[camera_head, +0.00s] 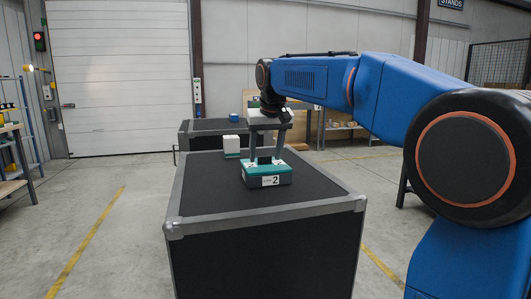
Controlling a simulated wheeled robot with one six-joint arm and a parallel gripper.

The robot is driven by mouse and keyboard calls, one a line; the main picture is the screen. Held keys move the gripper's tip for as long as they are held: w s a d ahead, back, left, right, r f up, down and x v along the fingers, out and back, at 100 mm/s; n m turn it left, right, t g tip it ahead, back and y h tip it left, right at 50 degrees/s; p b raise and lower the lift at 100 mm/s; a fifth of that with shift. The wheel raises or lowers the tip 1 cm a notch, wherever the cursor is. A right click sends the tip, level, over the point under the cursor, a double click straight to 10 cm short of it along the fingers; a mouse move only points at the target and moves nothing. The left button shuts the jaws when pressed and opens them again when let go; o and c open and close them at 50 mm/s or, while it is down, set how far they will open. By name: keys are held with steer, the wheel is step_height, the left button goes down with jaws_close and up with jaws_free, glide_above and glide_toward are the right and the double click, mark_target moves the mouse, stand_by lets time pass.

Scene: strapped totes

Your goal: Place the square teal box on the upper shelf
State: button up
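A low teal box (267,179) with a dark front, a white label marked 2 and a small dark upright part on top sits on the black case. My gripper (265,161) is above it, pointing down. Its two grey fingers stand apart on either side of the dark upright part, their tips at the box's top. I cannot tell whether they press on it or leave a gap. No shelf is clearly identifiable as the upper shelf.
The black case (262,240) has grey metal edges and a clear top near the front. Another dark case (205,126) behind it bears a small blue item (234,117). A shelf rack (12,128) stands at far left. Open floor lies on both sides.

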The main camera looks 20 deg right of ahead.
steer(key=shift+r, duration=0.15)
steer(key=v, duration=1.2)
steer(key=s+d+f, duration=0.2)
steer(key=s+f, duration=0.5)
steer(key=s, duration=0.1)
steer(key=s+d+f, duration=0.2)
steer(key=s+f, duration=0.5)
steer(key=s, duration=0.2)
steer(key=shift+d+f, duration=0.3)
steer(key=shift+d, duration=0.05)
steer(key=s+f, duration=0.5)
steer(key=f, duration=0.2)
steer(key=s+d+f, duration=0.1)
steer(key=s+f, duration=0.5)
steer(key=f, duration=0.1)
steer(key=s+d+f, duration=0.1)
steer(key=s+f, duration=0.5)
steer(key=f, duration=0.2)
steer(key=shift+s+d, duration=0.1)
steer(key=shift+s, duration=0.1)
steer(key=shift+c, duration=0.9)
steer(key=shift+s+f, duration=0.2)
steer(key=shift+f, duration=0.2)
steer(key=c, duration=0.5)
